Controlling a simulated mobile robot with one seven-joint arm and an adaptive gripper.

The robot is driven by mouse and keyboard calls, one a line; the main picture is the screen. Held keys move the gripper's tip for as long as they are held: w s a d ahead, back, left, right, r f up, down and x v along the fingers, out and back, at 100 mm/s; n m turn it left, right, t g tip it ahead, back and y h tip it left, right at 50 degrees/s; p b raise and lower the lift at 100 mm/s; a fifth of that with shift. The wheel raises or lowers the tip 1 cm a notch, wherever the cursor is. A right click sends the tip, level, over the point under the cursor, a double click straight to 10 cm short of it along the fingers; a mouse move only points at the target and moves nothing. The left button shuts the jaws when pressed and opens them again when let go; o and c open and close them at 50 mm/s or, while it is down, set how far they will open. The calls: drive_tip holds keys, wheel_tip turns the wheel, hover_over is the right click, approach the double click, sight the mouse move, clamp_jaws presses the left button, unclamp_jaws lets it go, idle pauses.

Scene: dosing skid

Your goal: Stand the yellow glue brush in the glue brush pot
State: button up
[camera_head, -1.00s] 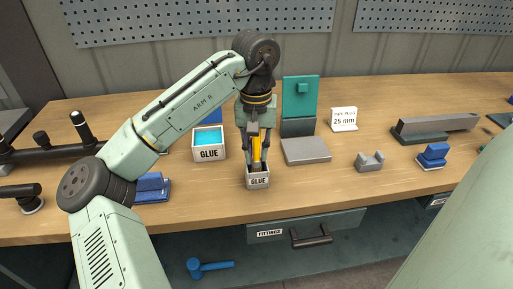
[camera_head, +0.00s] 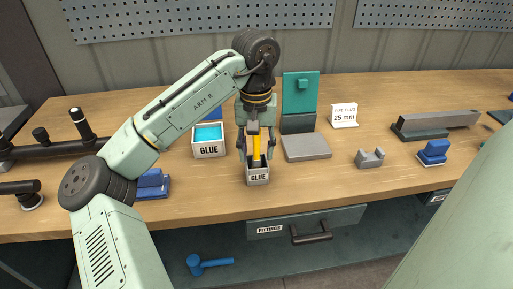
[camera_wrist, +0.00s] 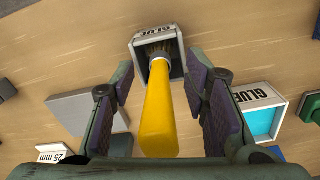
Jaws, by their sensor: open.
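The yellow glue brush (camera_head: 257,146) stands in the small glue brush pot (camera_head: 258,177), bristles down, its handle rising out of the top. In the wrist view the brush (camera_wrist: 159,115) runs from the pot (camera_wrist: 153,42) toward the camera, its bristle end inside the opening. My gripper (camera_head: 257,155) is around the handle from above. In the wrist view the fingers of my gripper (camera_wrist: 165,95) are spread, with a gap on each side of the handle. The lower bristles are hidden inside the pot.
A larger glue box (camera_head: 208,150) with blue contents stands left of the pot. A grey block (camera_head: 306,148) lies close on the right, with a teal panel (camera_head: 300,90) behind it. The table's front edge is just below the pot.

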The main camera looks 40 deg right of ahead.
wheel_tip(320, 180, up, 12)
drive_tip(key=shift+a, duration=0.1)
idle(0.8)
